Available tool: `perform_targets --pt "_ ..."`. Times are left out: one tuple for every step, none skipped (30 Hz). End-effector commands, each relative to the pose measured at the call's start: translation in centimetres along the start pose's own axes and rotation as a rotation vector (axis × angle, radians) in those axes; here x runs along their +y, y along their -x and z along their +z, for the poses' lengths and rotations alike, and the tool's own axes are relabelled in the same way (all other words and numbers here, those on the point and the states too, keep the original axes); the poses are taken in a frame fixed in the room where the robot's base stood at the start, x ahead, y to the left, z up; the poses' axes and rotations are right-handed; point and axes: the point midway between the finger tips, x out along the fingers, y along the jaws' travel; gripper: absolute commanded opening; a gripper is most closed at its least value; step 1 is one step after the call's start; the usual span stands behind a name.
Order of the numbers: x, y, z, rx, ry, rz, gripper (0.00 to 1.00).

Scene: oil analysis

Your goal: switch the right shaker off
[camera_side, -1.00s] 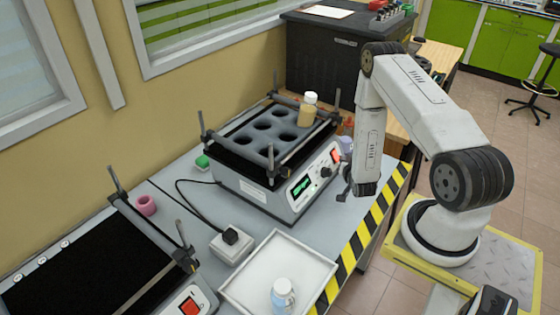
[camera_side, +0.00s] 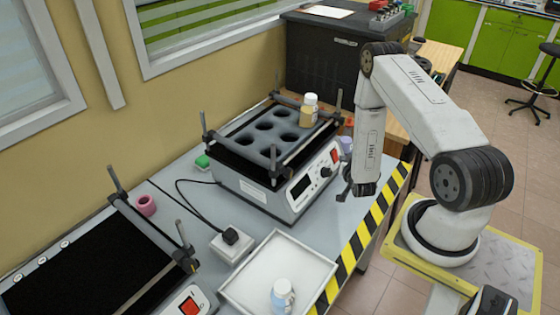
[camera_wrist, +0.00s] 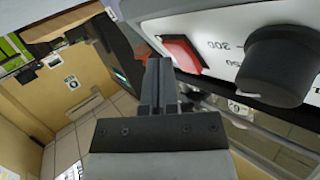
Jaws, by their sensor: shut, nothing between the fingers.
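The right shaker (camera_side: 265,188) stands on the bench, a grey box with a holed rack on top. Its front display (camera_side: 301,186) is dark. A red rocker switch (camera_side: 335,156) sits at the right end of its front panel, beside a black knob (camera_side: 325,172). In the wrist view the red switch (camera_wrist: 183,53) and the large black knob (camera_wrist: 275,65) are close up. My gripper (camera_side: 343,194) is in front of the panel, its fingers (camera_wrist: 160,65) shut and empty. They are just below and left of the switch in the wrist view; I cannot tell whether they touch it.
A bottle (camera_side: 309,109) with a white cap stands in the shaker's rack. Another shaker (camera_side: 85,270) with a red switch is at lower left. A white tray (camera_side: 262,275) holds a bottle (camera_side: 282,297). A power socket block (camera_side: 231,244) with a cable is between them.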

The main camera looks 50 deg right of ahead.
Motion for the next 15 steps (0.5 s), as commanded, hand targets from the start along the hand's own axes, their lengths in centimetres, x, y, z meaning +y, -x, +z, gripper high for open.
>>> perform_targets --pt "0.13 0.14 -0.13 0.000 0.000 0.001 0.00" --pt "0.20 0.22 -0.19 0.000 0.000 0.001 0.00" --pt "0.28 0.34 -0.27 0.000 0.000 0.001 0.00" --pt "0.33 0.42 -0.33 0.000 0.000 0.001 0.00" --pt "0.38 0.49 -0.39 0.001 0.000 0.001 0.00" --pt "0.44 0.57 -0.45 0.001 0.000 0.001 0.00" --pt "0.48 0.63 -0.49 0.000 0.000 0.001 0.00" --pt "0.51 0.68 -0.52 0.000 0.000 0.001 0.00" --pt "0.55 0.74 -0.54 0.000 0.000 0.001 0.00" --pt "0.56 0.77 -0.56 0.000 0.000 0.001 0.00" --pt "0.57 0.79 -0.57 0.000 0.000 0.001 0.00" --pt "0.58 0.80 -0.57 0.000 0.000 0.000 0.00" --pt "0.58 0.81 -0.57 0.000 0.000 0.000 0.00" --pt "0.57 0.80 -0.57 0.000 0.000 0.000 0.00" --pt "0.57 0.80 -0.57 0.000 0.000 0.000 0.00"
